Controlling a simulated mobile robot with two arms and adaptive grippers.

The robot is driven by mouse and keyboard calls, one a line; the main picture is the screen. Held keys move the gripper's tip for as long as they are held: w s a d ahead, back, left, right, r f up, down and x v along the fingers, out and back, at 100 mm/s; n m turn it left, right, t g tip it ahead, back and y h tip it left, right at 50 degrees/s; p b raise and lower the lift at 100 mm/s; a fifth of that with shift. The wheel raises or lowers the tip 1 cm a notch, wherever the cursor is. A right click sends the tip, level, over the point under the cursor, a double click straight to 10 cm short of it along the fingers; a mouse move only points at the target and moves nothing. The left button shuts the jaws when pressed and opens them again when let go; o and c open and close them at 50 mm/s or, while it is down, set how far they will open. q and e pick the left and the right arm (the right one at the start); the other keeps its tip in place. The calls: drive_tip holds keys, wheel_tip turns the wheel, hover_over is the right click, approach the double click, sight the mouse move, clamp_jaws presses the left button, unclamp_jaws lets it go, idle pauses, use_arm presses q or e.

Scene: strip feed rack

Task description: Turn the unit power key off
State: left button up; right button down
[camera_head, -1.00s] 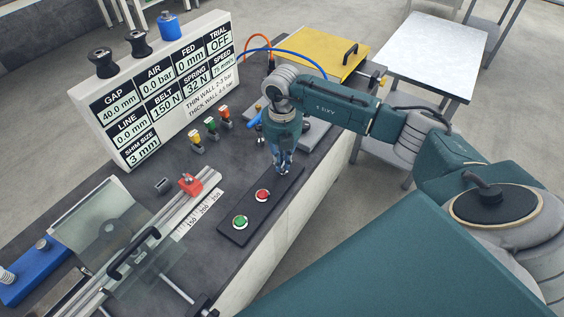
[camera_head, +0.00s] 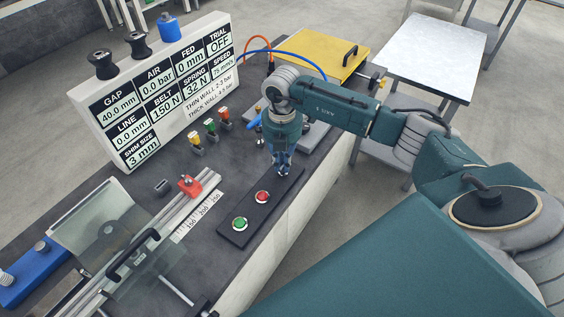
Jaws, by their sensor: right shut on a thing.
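My right gripper (camera_head: 283,168) points down at the far end of the black control strip (camera_head: 252,218), beyond the red button. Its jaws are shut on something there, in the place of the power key. The key itself is hidden by the fingers, so its angle cannot be told. A red button (camera_head: 262,197) and a green button (camera_head: 240,223) sit on the same strip, nearer to me. My left gripper is not in view.
A display board (camera_head: 160,90) stands at the back left, its TRIAL field reading OFF. Small coloured valves (camera_head: 210,127) stand behind the strip. A clear guard with a black handle (camera_head: 132,254) is at the left. A yellow panel (camera_head: 318,55) lies at the far end.

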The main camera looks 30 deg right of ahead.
drive_tip(key=c, duration=1.8)
unclamp_jaws()
drive_tip(key=shift+w, duration=0.1)
drive_tip(key=shift+o, duration=0.2)
wheel_tip(320, 180, up, 12)
